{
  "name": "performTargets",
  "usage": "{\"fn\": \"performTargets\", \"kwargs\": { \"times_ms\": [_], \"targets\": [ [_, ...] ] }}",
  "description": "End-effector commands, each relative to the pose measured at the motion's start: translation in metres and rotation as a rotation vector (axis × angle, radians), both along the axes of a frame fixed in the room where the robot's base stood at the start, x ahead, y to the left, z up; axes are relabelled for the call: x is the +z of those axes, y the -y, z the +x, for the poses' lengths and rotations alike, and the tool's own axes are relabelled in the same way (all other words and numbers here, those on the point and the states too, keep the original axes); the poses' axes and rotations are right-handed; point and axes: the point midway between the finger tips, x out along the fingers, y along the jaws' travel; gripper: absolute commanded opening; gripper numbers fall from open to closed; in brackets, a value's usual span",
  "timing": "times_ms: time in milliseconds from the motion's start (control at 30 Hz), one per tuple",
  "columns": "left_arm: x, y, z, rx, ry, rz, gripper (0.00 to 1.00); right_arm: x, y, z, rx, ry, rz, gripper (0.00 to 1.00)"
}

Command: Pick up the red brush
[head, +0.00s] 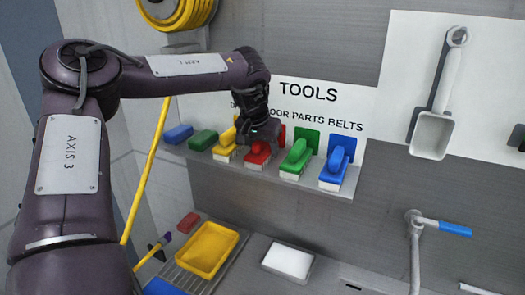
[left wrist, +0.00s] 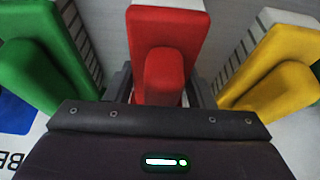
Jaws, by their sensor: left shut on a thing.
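The red brush (head: 257,153) sits on the wall shelf (head: 230,169) in a row of coloured brushes, between a yellow and a green one. My left gripper (head: 263,137) comes down over it from above and is shut on its handle. In the left wrist view the red brush (left wrist: 164,45) is in the middle, with the dark fingers of my left gripper (left wrist: 160,92) at both sides of its handle. The lower parts of the fingers are hidden behind the gripper body. My right gripper is not in view.
The yellow brush (head: 226,146) and green brush (head: 297,158) stand close on either side. A blue brush (head: 338,168) is at the shelf's right end. Below are a yellow tray (head: 207,250), a white-filled tray (head: 288,261) and a tap (head: 415,245).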

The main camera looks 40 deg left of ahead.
Motion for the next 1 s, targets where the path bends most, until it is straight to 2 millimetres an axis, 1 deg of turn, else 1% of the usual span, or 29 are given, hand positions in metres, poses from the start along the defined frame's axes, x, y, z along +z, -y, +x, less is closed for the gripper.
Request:
{"fn": "performTargets", "kwargs": {
  "times_ms": [233, 400, 600, 767, 1000],
  "targets": [
    [0.001, 0.0, -0.001, 0.0, 0.001, 0.0, 0.23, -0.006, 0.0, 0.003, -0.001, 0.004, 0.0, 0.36],
    [0.005, 0.001, -0.004, 0.001, 0.003, 0.001, 0.23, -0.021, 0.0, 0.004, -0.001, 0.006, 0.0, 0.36],
    [0.039, 0.001, -0.002, 0.001, 0.006, 0.004, 0.23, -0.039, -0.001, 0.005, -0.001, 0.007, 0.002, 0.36],
    [0.068, 0.001, -0.003, 0.001, 0.005, 0.004, 0.23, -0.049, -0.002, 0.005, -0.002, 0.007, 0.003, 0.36],
    [0.067, 0.012, -0.037, -0.002, 0.005, -0.002, 0.23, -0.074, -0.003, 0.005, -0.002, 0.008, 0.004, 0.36]
  ]
}}
